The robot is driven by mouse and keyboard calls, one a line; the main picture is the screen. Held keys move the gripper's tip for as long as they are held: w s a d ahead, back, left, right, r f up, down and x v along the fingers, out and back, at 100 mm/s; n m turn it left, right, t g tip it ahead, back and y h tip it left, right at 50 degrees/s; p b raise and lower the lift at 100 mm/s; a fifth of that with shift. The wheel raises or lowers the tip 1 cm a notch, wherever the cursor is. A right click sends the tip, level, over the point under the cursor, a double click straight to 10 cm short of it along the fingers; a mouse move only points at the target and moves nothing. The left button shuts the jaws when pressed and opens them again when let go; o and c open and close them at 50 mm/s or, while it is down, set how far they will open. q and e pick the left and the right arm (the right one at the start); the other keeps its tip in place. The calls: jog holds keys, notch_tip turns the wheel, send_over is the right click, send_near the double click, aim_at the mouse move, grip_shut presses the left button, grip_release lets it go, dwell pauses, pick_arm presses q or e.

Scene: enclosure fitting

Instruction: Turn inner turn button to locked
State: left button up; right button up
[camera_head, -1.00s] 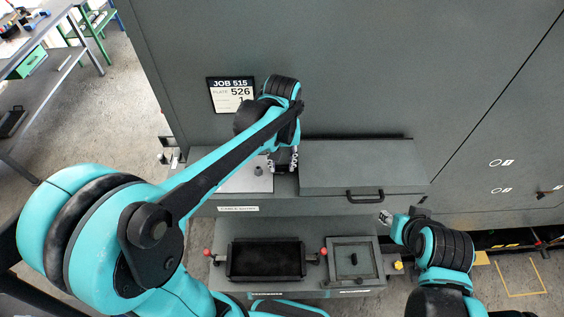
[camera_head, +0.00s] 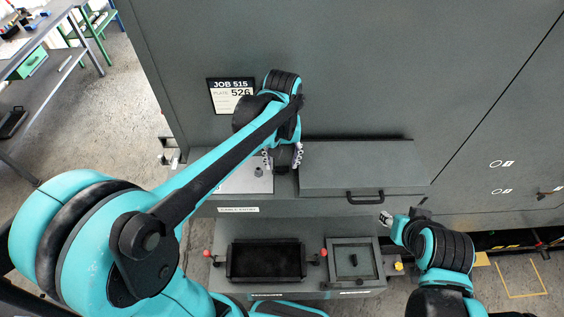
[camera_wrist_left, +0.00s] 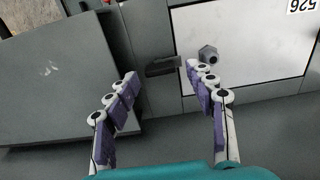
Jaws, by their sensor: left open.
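A small black bar-shaped turn button (camera_wrist_left: 163,66) sits on the grey strip between a white plate (camera_wrist_left: 255,40) and a raised grey lid in the left wrist view. I take it as the inner turn button. Its long side runs left to right in that view. My left gripper (camera_wrist_left: 162,73) is open, with one fingertip to each side of the button; I cannot tell whether they touch it. In the head view my left gripper (camera_head: 282,160) points down between the white plate and the lid. My right gripper (camera_head: 386,218) is at the lower right, its fingers too small to read.
A hex-shaped knob (camera_wrist_left: 207,53) stands on the white plate close to the right finger. The grey lid (camera_head: 360,168) with a black handle is right of my left gripper. Below are a black tray (camera_head: 232,262) and a framed panel (camera_head: 335,262) with a black bar on it.

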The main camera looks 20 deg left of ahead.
aim_at(282, 167)
pick_arm(q)
notch_tip(282, 167, up, 7)
jog(key=shift+f, duration=0.15)
jog(key=shift+f, duration=0.1)
pick_arm(e)
jog(key=shift+s, duration=0.1)
dwell(0.5)
